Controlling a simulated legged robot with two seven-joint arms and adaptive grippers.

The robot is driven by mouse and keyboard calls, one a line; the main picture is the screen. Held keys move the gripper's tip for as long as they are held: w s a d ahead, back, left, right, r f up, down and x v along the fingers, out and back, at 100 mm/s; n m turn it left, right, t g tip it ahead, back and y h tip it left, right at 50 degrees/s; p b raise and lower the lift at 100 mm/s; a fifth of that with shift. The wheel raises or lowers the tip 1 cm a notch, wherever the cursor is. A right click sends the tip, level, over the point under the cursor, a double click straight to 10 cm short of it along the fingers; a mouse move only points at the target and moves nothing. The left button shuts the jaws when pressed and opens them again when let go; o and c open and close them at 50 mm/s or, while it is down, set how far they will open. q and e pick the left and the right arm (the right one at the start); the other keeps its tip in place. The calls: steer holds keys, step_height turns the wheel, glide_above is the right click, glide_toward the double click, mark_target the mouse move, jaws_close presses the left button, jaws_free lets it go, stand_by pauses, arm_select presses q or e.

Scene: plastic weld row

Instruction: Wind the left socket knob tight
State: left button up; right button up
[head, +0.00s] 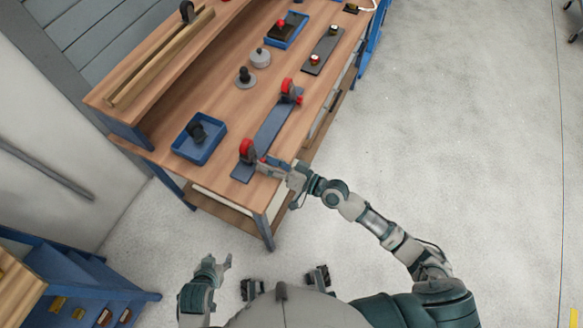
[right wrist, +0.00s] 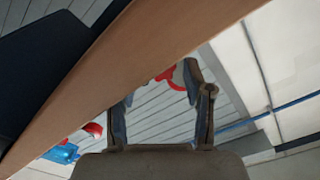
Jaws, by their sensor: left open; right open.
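A long dark blue plate (head: 272,127) lies on the wooden bench with a red socket at each end. The left socket (head: 247,149) is at the near end, the right socket (head: 288,87) at the far end, with a red knob (head: 299,100) at its side. My right gripper (head: 268,165) is open beside the left socket at the bench's front edge; it hides most of that socket's knob. In the right wrist view, a red part (right wrist: 168,76) shows between the open fingers (right wrist: 160,95), with no clear grip. My left gripper (head: 226,263) is open and empty, away from the bench.
A blue tray (head: 184,151) holding a dark part lies left of the plate. A dark knobbed piece (head: 244,77) and a grey round piece (head: 260,57) stand behind. Another blue tray (head: 273,41) and a dark board (head: 320,52) lie further along. Floor right of the bench is clear.

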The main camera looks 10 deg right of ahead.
steer(key=shift+f, duration=0.25)
